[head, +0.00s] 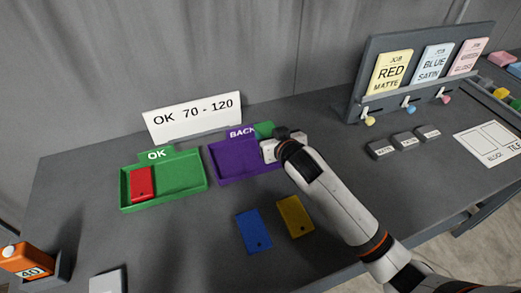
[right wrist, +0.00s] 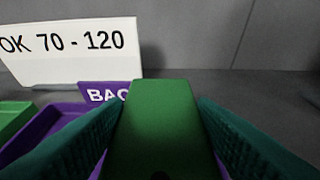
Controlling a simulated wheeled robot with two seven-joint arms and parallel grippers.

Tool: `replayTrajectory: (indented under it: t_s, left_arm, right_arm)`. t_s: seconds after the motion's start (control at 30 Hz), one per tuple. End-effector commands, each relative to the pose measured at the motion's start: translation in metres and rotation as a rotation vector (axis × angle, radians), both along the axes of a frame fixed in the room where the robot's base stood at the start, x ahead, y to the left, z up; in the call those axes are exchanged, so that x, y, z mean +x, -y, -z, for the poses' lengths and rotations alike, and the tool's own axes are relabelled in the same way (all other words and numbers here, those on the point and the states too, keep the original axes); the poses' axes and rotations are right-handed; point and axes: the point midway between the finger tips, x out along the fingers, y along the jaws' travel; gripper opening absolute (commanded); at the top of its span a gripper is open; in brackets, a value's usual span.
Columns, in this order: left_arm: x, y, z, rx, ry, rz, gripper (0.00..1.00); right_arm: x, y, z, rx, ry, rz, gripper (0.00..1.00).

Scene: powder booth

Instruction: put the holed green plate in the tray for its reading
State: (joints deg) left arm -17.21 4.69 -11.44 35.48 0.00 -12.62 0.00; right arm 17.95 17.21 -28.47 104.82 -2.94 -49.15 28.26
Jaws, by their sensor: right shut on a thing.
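The green plate (head: 264,129) is held in my right gripper (head: 267,142), above or at the back right of the purple BACK tray (head: 220,176). In the right wrist view the green plate (right wrist: 160,120) fills the space between both fingers, with part of a dark hole at the bottom edge. The green OK tray (head: 192,187) stands to the left with a red plate (head: 141,184) in it. An orange gauge (head: 27,259) at the lower left shows 40. A white sign (head: 193,118) behind the trays reads OK 70 - 120. My left gripper is out of view.
A blue plate (head: 253,231) and a yellow plate (head: 294,215), each holed, lie in front of the purple tray. A job-card rack (head: 418,75) stands at the back right, with several small dark blocks (head: 404,140) before it. A white sheet (head: 491,143) lies farther right.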

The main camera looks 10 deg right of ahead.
Motion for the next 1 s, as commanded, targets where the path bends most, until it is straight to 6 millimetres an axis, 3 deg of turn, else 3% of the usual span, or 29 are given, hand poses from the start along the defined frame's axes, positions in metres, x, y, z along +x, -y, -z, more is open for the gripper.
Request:
replayTrajectory:
  t_s: [0.4, 0.8, 0.83, 0.9, 1.0]
  left_arm:
    - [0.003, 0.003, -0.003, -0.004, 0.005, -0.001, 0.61]
    - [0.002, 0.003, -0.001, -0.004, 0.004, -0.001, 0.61]
    - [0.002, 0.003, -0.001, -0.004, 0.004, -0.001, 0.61]
    - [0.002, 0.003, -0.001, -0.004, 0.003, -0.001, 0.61]
    - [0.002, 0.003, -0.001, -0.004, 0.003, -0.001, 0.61]
  right_arm:
    - [0.000, -0.001, 0.049, 0.000, 0.001, -0.001, 0.20]
    - [0.000, -0.001, 0.055, 0.001, 0.002, -0.001, 0.20]
    - [0.000, 0.000, 0.056, 0.001, 0.001, -0.001, 0.54]
    - [0.000, 0.000, 0.056, 0.001, 0.001, -0.001, 0.61]
    - [0.000, 0.000, 0.055, 0.001, 0.001, -0.001, 0.61]
